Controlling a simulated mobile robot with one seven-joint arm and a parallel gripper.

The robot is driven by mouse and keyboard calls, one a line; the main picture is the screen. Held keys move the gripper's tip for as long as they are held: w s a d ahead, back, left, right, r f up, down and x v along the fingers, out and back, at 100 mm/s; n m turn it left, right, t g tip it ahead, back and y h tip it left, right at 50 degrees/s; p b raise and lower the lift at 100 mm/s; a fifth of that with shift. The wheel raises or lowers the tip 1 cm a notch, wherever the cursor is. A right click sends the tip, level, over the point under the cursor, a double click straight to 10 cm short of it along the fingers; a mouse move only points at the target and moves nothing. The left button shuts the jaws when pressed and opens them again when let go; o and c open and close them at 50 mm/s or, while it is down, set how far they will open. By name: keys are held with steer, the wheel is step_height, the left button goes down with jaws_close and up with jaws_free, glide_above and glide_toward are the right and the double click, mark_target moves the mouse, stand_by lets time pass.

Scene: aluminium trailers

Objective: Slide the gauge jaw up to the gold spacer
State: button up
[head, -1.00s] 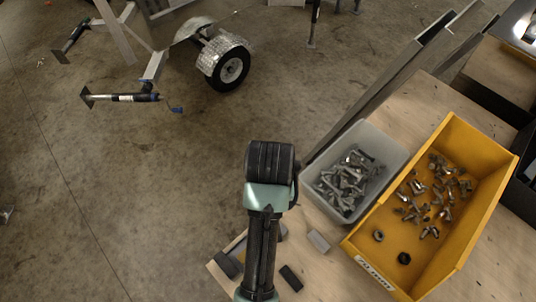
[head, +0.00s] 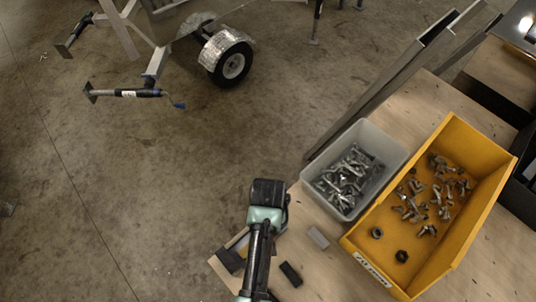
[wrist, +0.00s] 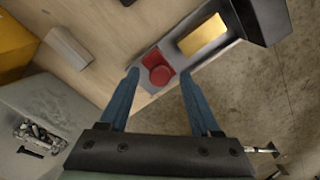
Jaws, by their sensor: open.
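In the wrist view a grey metal gauge rail (wrist: 188,62) runs diagonally across the bench. A red jaw with a round knob (wrist: 158,67) sits on its lower-left end. The gold spacer (wrist: 203,37) lies on the rail up and right of the jaw, with a strip of bare rail between. A dark block (wrist: 258,20) stands beyond the spacer at the rail's far end. My gripper (wrist: 160,74) is open, its blue fingertips at either side of the red knob in the picture; I see no contact. In the head view my arm hides most of the gauge.
A yellow bin (head: 365,257) and a grey bin (head: 305,180), both holding metal fasteners, stand right of my arm. A grey block (head: 318,237) and a black block (head: 290,274) lie on the bench beside the gauge. The bench edge is close to the gauge.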

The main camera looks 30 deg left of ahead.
steer(key=shift+f, duration=0.15)
steer(key=shift+c, duration=0.2)
jaws_close()
stand_by(1.2)
